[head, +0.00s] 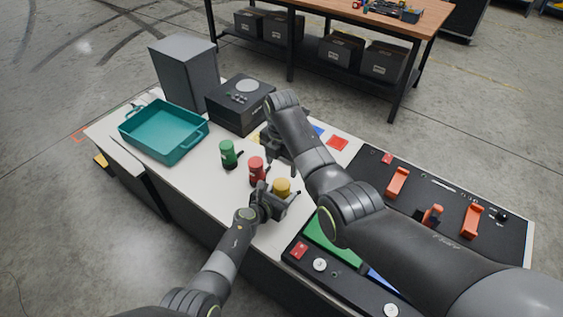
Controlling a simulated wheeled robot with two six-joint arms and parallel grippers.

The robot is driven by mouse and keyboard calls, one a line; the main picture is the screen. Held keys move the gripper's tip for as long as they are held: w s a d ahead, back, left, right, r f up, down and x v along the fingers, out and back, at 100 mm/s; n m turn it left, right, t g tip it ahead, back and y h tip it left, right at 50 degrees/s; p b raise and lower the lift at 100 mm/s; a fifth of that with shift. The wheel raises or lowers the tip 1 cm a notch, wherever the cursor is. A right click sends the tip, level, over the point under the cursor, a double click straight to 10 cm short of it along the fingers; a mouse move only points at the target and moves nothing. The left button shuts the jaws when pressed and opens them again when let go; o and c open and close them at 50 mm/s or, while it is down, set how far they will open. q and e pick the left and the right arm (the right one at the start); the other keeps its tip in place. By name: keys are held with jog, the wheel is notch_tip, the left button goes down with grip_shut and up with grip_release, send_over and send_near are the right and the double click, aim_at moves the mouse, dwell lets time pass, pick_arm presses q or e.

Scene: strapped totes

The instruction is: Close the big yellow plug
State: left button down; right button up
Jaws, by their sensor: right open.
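The big yellow plug (282,185) is a short yellow cylinder standing on the pale bench top, at the front of a row with a red and a green one. A small dark piece sticks out at its right side. My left gripper (271,202) is right at the yellow plug and partly covers its lower part; whether its fingers touch or grip the plug is hard to tell. My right gripper (275,142) is open, farther back beyond the red plug, partly hidden by its own arm and apart from the yellow plug.
A red plug (256,170) and a green plug (228,153) stand close behind. A teal tray (140,143), a black box (240,108) and a grey box (186,75) fill the bench's far left. A black panel (450,200) with orange handles lies to the right.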

aim_at(281, 183)
dwell(0.3)
jog(key=shift+f, duration=4)
